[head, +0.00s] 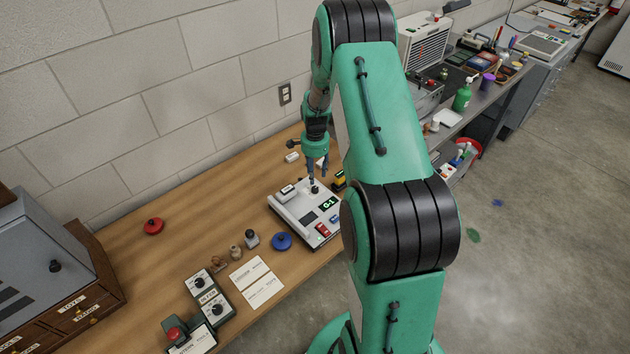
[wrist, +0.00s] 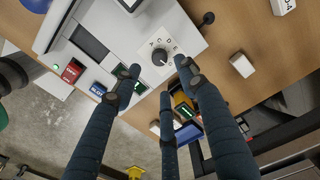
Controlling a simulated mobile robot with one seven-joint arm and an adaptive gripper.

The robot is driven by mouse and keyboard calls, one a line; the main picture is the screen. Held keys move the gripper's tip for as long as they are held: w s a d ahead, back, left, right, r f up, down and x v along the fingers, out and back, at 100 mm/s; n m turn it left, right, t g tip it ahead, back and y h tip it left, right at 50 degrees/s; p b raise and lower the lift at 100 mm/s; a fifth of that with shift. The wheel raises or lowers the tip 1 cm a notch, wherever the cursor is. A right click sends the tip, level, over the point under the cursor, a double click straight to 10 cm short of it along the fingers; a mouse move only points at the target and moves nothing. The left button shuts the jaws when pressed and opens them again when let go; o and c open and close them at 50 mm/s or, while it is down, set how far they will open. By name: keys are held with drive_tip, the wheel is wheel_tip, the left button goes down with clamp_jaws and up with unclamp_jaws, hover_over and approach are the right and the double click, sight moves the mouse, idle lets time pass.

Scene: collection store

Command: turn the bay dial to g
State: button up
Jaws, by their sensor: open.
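The bay dial (wrist: 160,56) is a dark round knob on a pale plate with letters around it, on top of a white console (wrist: 120,30). Its pointer setting is too small to read surely. In the head view the dial (head: 314,189) sits near the console's (head: 283,212) back edge, under my gripper (head: 318,174). In the wrist view my gripper (wrist: 158,72) has three dark fingers spread apart, with their tips around the near side of the dial. No finger clearly touches it. The console also has a lit green display (head: 328,204).
Red (wrist: 73,70) and blue (wrist: 97,90) buttons sit on the console. A white block (wrist: 242,65) lies beside it. A blue knob (head: 281,241), a red knob (head: 153,226) and paper cards (head: 257,282) lie on the wooden bench (head: 190,250). A wall stands behind.

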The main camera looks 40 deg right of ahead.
drive_tip(key=shift+r, duration=2.1)
drive_tip(key=s+a+r+n+t+b, duration=0.1)
drive_tip(key=s+a+r+n, duration=0.3)
drive_tip(key=a+r, duration=0.85)
drive_tip(key=s+a+r+n+t, duration=0.25)
drive_tip(key=a+r+n, duration=0.25)
drive_tip(key=a+r, duration=0.7)
drive_tip(key=s+a+r+n, duration=0.3)
drive_tip(key=s+a, duration=0.1)
drive_tip(key=s, duration=0.3)
drive_tip(key=s+a+r+n+t, duration=0.1)
drive_tip(key=s+a+r+n, duration=0.2)
drive_tip(key=s, duration=0.5)
drive_tip(key=s+a+r+n+t+b, duration=0.1)
drive_tip(key=s+a+r+n, duration=0.2)
drive_tip(key=s+a, duration=0.3)
drive_tip(key=shift+s+r, duration=0.9)
drive_tip(key=shift+s, duration=0.25)
